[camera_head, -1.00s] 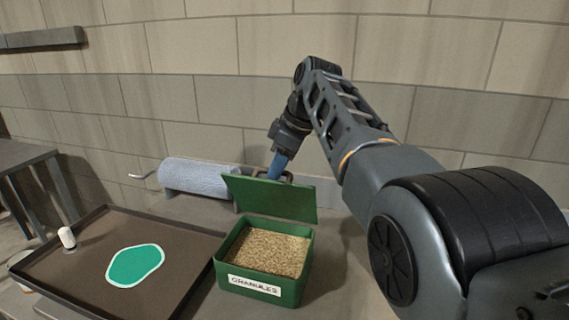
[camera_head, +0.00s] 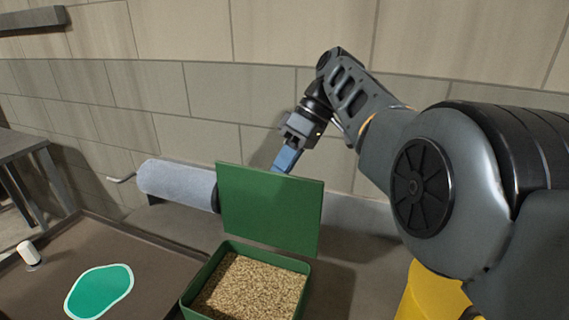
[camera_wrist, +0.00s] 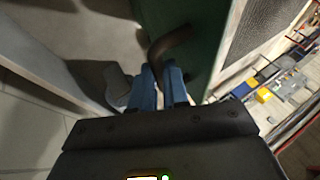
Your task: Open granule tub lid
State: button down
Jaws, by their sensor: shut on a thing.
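The green granule tub (camera_head: 203,272) stands on the counter, filled with tan granules (camera_head: 250,290). Its green lid (camera_head: 270,210) is raised and stands nearly upright at the tub's back edge, so the tub's mouth is uncovered. My gripper (camera_head: 280,166) is behind the lid, its blue fingers partly hidden by the lid's top edge. In the wrist view my blue fingers are closed around the dark curved handle (camera_wrist: 168,42) on the outer face of the lid (camera_wrist: 209,45). The handle is hidden in the head view.
A paper roll (camera_head: 175,182) on a holder lies left of the lid. A dark tray (camera_head: 150,250) with a teal patch (camera_head: 100,290) and a small white cylinder (camera_head: 28,251) is at left. A yellow object (camera_head: 428,295) is at lower right. A block wall rises behind.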

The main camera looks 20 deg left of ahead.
jog(key=shift+s+d+f, duration=0.15)
jog(key=shift+f, duration=0.4)
jog(key=c, duration=1.3)
grip_release()
jog(key=shift+c, duration=0.2)
jog(key=shift+o, duration=1.1)
jog(key=shift+r, duration=0.25)
jog(key=shift+r, duration=0.1)
